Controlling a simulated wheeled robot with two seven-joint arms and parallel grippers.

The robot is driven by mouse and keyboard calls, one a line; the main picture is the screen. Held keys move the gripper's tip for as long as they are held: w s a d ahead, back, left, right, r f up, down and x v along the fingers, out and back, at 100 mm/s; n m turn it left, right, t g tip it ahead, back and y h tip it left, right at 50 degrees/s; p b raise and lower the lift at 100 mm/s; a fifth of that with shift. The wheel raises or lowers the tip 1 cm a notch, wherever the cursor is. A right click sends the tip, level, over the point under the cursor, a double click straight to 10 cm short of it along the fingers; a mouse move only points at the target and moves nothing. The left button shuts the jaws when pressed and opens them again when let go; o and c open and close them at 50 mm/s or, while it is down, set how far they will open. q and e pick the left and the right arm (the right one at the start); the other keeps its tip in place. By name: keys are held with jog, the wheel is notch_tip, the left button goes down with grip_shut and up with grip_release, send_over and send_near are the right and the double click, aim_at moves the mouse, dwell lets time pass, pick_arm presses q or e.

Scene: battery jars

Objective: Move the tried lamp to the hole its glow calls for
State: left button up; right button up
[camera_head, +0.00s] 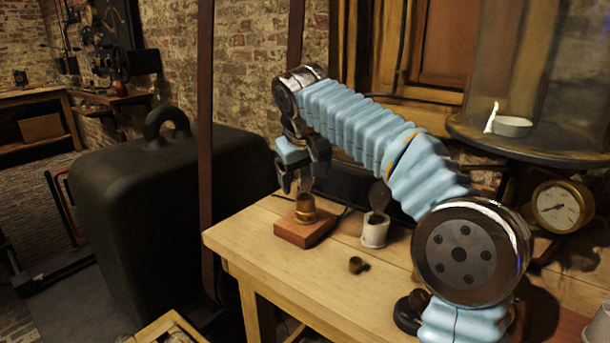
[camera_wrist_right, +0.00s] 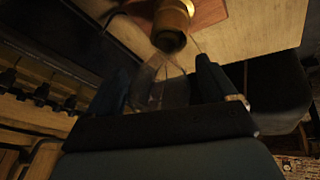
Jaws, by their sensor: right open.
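My right gripper (camera_head: 302,183) is open, pointing down just above a brass socket (camera_head: 304,208) on a reddish wooden block (camera_head: 290,233). In the right wrist view a clear glass lamp (camera_wrist_right: 160,85) shows between the parted fingers, with its end toward the brass socket (camera_wrist_right: 171,25). No glow is clear in its glass. I cannot tell if a finger touches it. A second glass lamp (camera_head: 379,196) stands in a white pot (camera_head: 374,232) to the right. I make out no hole marked for a glow. My left gripper is not in view.
A small brass cup (camera_head: 357,265) lies on the wooden table (camera_head: 290,280), whose front middle is clear. A dark case (camera_head: 170,220) stands left of the table.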

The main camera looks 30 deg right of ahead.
jog(key=shift+f, duration=0.1)
jog(key=shift+c, duration=0.4)
jog(key=c, duration=1.1)
jog(key=n+y, duration=0.1)
jog(key=n, duration=0.2)
jog(key=shift+n+t+y, duration=0.3)
jog(key=shift+a+n+y, duration=0.15)
jog(key=shift+n+y, duration=0.15)
jog(key=shift+n, duration=0.45)
jog(key=shift+a+n+y, duration=0.15)
jog(key=shift+n+y, duration=0.15)
jog(key=shift+n, duration=0.45)
jog(key=n+y, duration=0.1)
jog(key=n, duration=0.2)
jog(key=shift+n+y, duration=0.3)
jog(key=shift+y, duration=0.1)
jog(key=shift+a+n+y, duration=0.25)
jog(key=shift+n+y, duration=0.25)
jog(key=shift+n, duration=0.9)
